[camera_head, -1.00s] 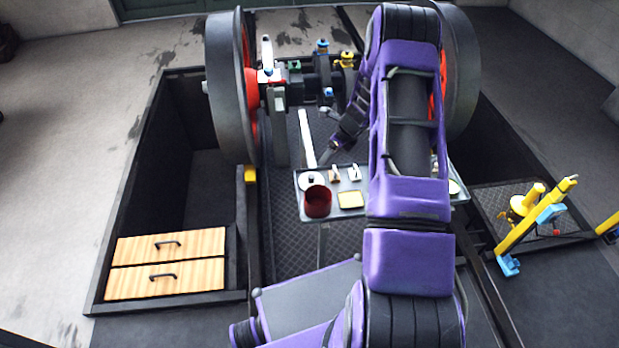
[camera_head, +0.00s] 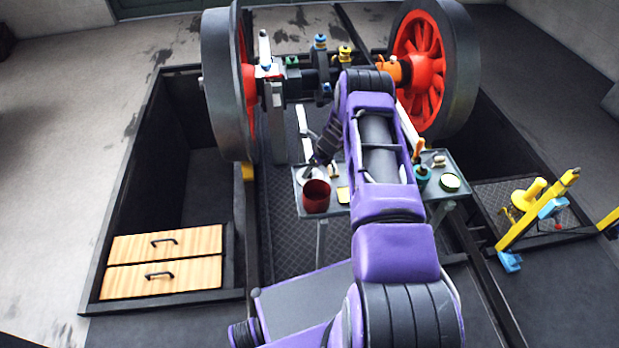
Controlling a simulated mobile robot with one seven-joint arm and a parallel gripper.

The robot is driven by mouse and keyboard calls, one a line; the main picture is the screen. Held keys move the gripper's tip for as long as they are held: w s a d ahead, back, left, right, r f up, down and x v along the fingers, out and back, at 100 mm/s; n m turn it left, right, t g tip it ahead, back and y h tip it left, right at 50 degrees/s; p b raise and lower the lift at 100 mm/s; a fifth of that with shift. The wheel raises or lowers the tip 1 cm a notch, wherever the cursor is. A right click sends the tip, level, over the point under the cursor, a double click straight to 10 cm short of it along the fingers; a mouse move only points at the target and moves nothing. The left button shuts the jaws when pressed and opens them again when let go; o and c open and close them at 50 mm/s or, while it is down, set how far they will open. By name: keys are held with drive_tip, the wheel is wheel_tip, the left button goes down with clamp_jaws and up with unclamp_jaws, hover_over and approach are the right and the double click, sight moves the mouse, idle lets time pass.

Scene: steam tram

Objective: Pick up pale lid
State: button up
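The pale lid (camera_head: 303,175) is a whitish disc at the left end of the grey tray table (camera_head: 337,216), just behind a dark red pot (camera_head: 316,197). My gripper (camera_head: 316,162) is at the lid, pointing down and left, and covers part of it. The dark knob seen on the lid earlier is hidden now. The fingers are too small and dark to tell whether they are open or shut, or whether they touch the lid.
A yellow square piece (camera_head: 343,195) lies right of the pot, partly behind my arm. A teal container (camera_head: 422,177) and a round green-rimmed piece (camera_head: 451,182) stand at the table's right end. Large wheels (camera_head: 228,85) on an axle rise behind. A wooden drawer unit (camera_head: 165,262) sits left.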

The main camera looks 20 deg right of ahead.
drive_tip(key=shift+w+f, duration=0.15)
drive_tip(key=shift+f, duration=0.25)
drive_tip(key=shift+c, duration=0.2)
clamp_jaws()
